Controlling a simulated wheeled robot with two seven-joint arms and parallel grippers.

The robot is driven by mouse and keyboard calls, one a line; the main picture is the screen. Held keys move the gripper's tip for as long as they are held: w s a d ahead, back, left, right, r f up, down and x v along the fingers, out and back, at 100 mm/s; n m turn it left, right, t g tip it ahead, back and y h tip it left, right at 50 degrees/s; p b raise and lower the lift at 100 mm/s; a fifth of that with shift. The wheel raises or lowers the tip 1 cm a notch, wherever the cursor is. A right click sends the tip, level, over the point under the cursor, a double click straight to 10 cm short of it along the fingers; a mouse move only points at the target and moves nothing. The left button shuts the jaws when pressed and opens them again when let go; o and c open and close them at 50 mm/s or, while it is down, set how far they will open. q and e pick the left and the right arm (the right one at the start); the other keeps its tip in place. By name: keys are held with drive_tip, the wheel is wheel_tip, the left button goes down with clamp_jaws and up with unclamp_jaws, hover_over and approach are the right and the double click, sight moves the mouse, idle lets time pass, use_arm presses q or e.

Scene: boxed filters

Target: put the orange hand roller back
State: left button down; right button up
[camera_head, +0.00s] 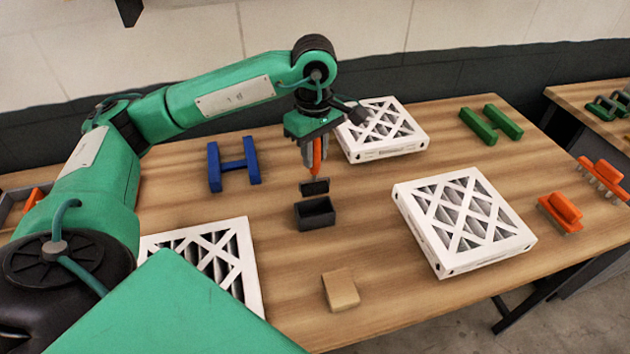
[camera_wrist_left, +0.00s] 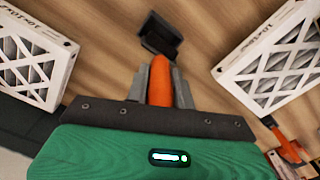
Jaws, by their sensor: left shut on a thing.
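My left gripper (camera_head: 314,160) points down above the middle of the table and is shut on the orange hand roller (camera_head: 318,156). The roller's orange handle (camera_wrist_left: 160,82) stands between the grey fingers in the left wrist view. A small dark piece (camera_head: 315,186) shows just below the handle; I cannot tell whether it is the roller's head. An open dark grey box (camera_head: 315,214) stands on the table just below and in front of it. In the left wrist view a dark box shape (camera_wrist_left: 160,36) lies past the handle's end. My right gripper is out of view.
White boxed filters lie at the back (camera_head: 382,130), right (camera_head: 464,222) and front left (camera_head: 215,255) of the wooden table (camera_head: 400,305). A blue H-shaped piece (camera_head: 233,164), a green one (camera_head: 490,123), a tan block (camera_head: 340,290) and an orange brush-like thing (camera_head: 562,210) also lie there.

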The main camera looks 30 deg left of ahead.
sight(314, 180)
use_arm(q)
wheel_tip(314, 180, down, 5)
drive_tip(key=shift+p, duration=0.45)
wheel_tip(314, 180, down, 4)
drive_tip(key=shift+s+p, duration=0.1)
drive_tip(key=shift+p, duration=0.45)
drive_tip(key=shift+f, duration=0.3)
drive_tip(key=c, duration=1.6)
unclamp_jaws()
drive_tip(key=shift+b, duration=0.3)
drive_tip(key=o, duration=0.4)
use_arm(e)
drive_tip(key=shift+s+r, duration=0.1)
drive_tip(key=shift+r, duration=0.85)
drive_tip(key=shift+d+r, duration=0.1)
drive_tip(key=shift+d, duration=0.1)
